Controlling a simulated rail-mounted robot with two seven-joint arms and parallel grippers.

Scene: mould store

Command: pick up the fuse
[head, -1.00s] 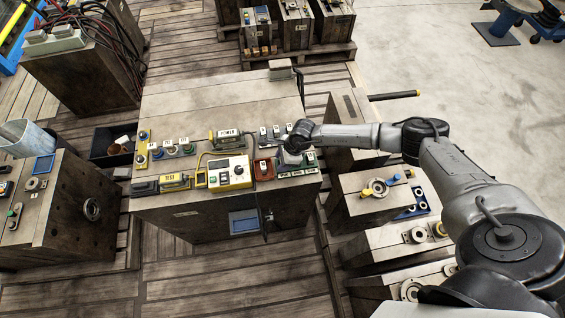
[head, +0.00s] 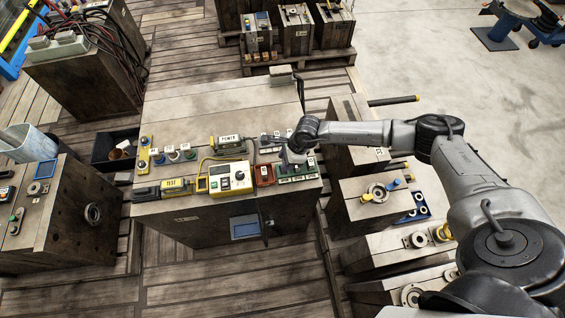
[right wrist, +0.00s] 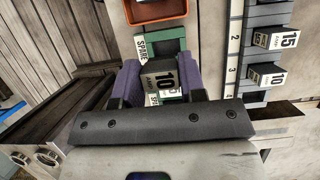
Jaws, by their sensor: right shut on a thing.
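My right gripper (right wrist: 158,82) is shut on a dark fuse (right wrist: 158,85) in the right wrist view. I cannot tell whether the fuse is clear of the tray. In the head view my right gripper (head: 293,157) points down over the green tray (head: 297,178) at the right front of the bench, and the fuse is too small to make out. My left gripper is not in view.
A red tray (head: 264,175) sits left of the green one, beside a yellow meter (head: 230,178). A numbered rack with fuses marked 15 (right wrist: 276,39) and 10 (right wrist: 266,75) stands close right in the wrist view. The bench's back half (head: 215,105) is clear.

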